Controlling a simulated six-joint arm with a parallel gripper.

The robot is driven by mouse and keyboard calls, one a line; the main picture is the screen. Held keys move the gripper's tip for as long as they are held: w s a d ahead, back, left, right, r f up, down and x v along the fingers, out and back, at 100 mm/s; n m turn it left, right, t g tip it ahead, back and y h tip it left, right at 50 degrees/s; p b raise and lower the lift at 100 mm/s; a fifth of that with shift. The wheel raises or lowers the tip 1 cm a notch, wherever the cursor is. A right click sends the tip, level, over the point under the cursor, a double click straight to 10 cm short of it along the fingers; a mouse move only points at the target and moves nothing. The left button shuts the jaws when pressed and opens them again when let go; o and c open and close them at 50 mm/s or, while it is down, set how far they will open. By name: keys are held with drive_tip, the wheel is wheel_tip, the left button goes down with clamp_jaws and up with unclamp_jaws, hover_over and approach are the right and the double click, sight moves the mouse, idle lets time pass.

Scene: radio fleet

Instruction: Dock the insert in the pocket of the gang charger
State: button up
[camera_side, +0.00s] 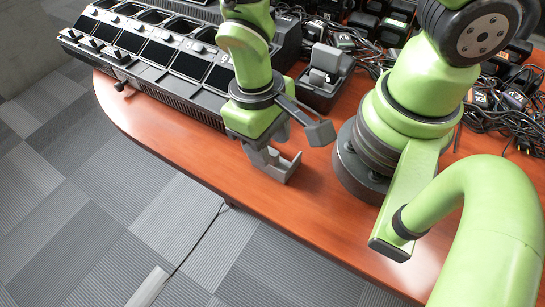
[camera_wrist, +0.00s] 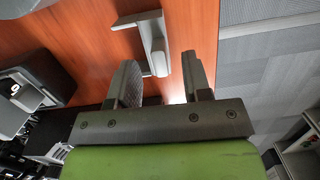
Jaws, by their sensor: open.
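The gang charger (camera_side: 150,75) is a long dark-grey unit with a row of dark pockets, at the upper left of the side view. My gripper (camera_side: 270,163) is low over the front edge of the table, to the right of the charger's near end. In the wrist view my gripper (camera_wrist: 160,68) has its two fingers apart. A light-grey angular piece, seemingly the insert (camera_wrist: 154,38), shows at and beyond the gap between the fingertips. In the side view the grey insert (camera_side: 285,172) is partly hidden by the fingers, and I cannot tell whether they touch it.
A small dark charger (camera_side: 320,92) with a grey block marked 6 stands behind my gripper. Tangled black cables and adapters (camera_side: 500,105) cover the back right. The wooden table (camera_side: 180,130) is bare along its front edge, with carpet tiles beyond.

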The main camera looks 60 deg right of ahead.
drive_tip(key=shift+s+f, duration=0.2)
drive_tip(key=shift+f, duration=0.9)
clamp_jaws()
